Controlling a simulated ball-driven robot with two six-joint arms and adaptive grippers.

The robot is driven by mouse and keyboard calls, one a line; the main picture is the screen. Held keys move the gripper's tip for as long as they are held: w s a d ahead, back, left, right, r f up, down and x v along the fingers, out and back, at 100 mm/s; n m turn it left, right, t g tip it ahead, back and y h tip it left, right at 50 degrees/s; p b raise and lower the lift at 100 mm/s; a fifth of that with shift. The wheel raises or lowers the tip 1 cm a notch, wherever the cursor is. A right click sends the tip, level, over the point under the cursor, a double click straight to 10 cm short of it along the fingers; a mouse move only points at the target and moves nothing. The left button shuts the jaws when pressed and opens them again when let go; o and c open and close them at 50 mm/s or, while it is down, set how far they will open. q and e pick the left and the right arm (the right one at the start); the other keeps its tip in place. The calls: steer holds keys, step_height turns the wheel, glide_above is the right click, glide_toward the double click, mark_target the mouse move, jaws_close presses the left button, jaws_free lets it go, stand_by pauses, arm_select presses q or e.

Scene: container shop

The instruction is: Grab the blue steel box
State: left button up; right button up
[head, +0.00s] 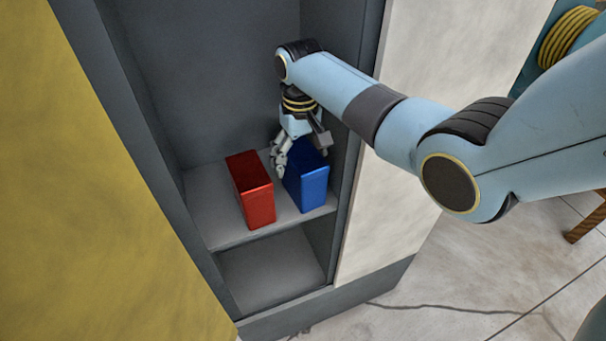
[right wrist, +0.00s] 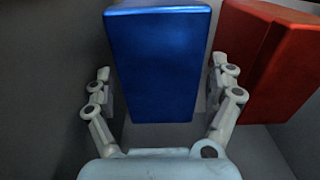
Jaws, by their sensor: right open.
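The blue steel box (head: 306,184) stands upright on a shelf in the dark grey cabinet in the head view. It also fills the middle of the right wrist view (right wrist: 158,65). My right gripper (head: 299,158) is at the top of the box in the head view, hiding part of it. In the right wrist view the open fingers (right wrist: 160,85) are on either side of the blue box, with a small gap seen at each side. I cannot tell whether either finger touches it. My left gripper is not in view.
A red box (head: 252,190) stands left of the blue one on the same shelf (head: 215,215), and close to the right finger in the right wrist view (right wrist: 262,60). The cabinet's side wall (head: 347,150) is close at the right. A lower compartment (head: 270,272) is empty.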

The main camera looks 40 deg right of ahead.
step_height(320, 180, down, 3)
steer(key=shift+f, duration=0.15)
steer(key=shift+c, duration=0.4)
steer(key=c, duration=1.6)
steer(key=shift+c, duration=0.3)
